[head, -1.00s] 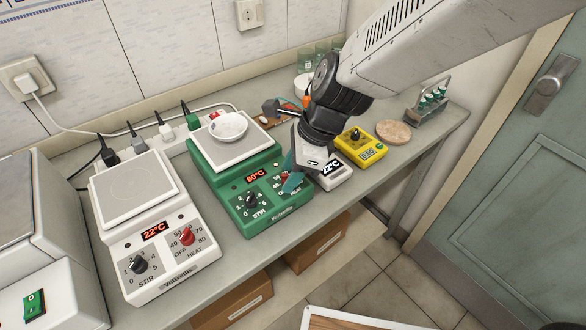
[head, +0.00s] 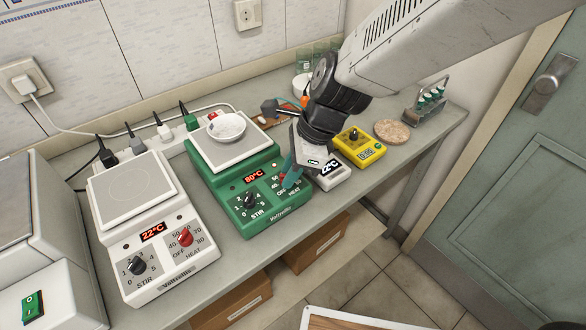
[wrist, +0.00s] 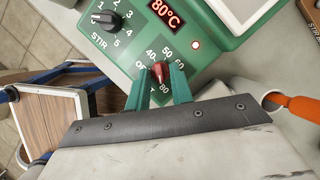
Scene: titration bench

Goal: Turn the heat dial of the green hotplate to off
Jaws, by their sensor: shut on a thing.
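The green hotplate (head: 236,205) stands on the bench with a lit 80°C display. It carries a black stir dial (head: 250,200) and a red heat dial, which my gripper largely hides in the head view. In the wrist view the red heat dial (wrist: 160,72) shows between the two green fingers of my gripper (wrist: 161,84). The fingers are shut on the dial from both sides. Numbers and part of the OFF mark show around it, but I cannot tell its exact setting. My gripper (head: 288,180) reaches down to the panel's right side in the head view.
A white hotplate (head: 155,240) reading 22°C, with its own red dial, stands to the left. A white dish (head: 227,127) sits on the green hotplate's plate. A small white 22°C device (head: 331,172) and a yellow device (head: 360,147) stand close to the right of my gripper.

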